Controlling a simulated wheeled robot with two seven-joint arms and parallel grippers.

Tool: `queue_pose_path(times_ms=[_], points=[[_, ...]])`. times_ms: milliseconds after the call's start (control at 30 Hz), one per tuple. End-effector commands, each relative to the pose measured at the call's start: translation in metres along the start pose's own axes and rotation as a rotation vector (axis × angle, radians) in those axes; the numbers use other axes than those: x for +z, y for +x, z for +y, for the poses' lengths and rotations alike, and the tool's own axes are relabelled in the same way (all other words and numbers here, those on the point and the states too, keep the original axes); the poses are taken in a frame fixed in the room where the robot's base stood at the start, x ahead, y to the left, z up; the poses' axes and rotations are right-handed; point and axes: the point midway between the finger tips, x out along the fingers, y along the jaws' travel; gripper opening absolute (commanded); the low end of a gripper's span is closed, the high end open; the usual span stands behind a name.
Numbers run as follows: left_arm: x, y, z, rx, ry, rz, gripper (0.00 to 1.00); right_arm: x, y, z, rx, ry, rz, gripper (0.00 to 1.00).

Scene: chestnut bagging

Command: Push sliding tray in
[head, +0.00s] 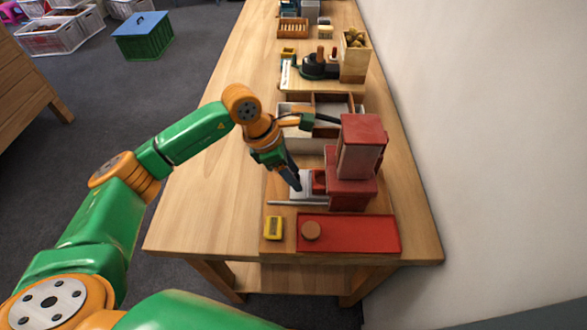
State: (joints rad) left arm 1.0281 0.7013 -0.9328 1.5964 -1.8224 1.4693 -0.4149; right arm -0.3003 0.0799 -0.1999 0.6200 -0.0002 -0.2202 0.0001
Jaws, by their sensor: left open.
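A red machine (354,165) stands on a wooden board on the long table. A pale grey plate (303,181), which looks like the sliding tray, sits at the machine's left side with a small red block (319,182) beside it. A thin grey bar (297,203) runs along the plate's near side. My left gripper (295,183) points down over the plate's left part, its dark fingers open. I cannot tell whether the fingers touch the plate, and they hide part of it. My right gripper is out of view.
The table's left side (205,195) is clear; a wall borders the right.

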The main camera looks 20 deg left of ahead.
Motion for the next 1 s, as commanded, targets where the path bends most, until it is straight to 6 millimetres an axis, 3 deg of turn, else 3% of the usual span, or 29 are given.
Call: queue_pose_path(times_ms=[167,300,367,1000], points=[[0.0,0.0006,-0.0001,0.0,0.0,-0.001,0.5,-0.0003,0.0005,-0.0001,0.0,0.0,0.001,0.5],[0.0001,0.0004,-0.0001,0.0,0.0,-0.001,0.12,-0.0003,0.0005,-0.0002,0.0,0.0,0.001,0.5],[0.0002,0.0004,-0.0003,-0.001,0.0,-0.001,0.0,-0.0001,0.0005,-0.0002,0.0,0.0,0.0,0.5],[-0.0002,0.0007,-0.0005,-0.002,-0.001,0.0,0.0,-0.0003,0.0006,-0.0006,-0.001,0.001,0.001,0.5]])
